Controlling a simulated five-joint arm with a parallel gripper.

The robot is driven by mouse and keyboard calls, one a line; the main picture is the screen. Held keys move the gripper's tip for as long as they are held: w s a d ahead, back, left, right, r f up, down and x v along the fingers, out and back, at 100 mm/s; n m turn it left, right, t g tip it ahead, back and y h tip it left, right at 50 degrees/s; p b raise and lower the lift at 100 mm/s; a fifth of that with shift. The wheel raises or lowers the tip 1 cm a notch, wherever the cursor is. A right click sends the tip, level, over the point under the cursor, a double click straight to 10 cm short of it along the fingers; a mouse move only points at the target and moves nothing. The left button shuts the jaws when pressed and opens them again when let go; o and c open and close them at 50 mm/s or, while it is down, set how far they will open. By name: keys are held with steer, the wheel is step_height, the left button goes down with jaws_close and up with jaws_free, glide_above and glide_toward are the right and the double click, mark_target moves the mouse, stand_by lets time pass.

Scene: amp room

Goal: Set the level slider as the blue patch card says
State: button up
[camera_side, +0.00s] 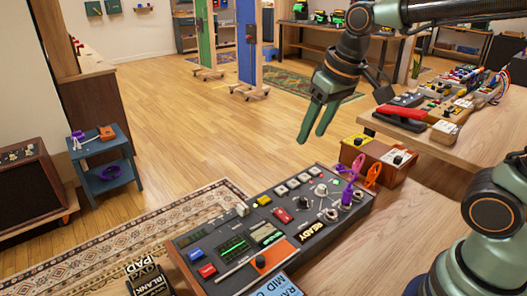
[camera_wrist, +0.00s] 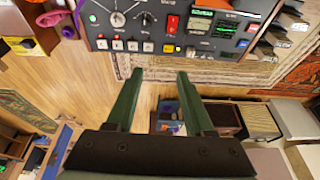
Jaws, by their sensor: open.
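My gripper (camera_side: 312,137) is open and empty, pointing down in the air behind the control console (camera_side: 180,258). The console spans the top of that view, beyond the fingertips. A pale slot runs beside the panel; I cannot tell for certain which control is the level slider.
A yellow-and-white box (camera_side: 375,157) and a bench with pedals (camera_side: 444,132) stand right. Floor behind the console is clear.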

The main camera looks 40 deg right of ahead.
steer(key=w+a+f+g, duration=0.2)
steer(key=w+a+f, duration=0.1)
steer(key=w+a, duration=0.3)
steer(key=g, duration=0.2)
glide_toward(242, 206)
step_height(242, 206, down, 9)
steer(key=shift+s+r, duration=0.1)
steer(key=shift+r, duration=0.05)
jaws_close()
steer(key=shift+a, duration=0.1)
stand_by(1.3)
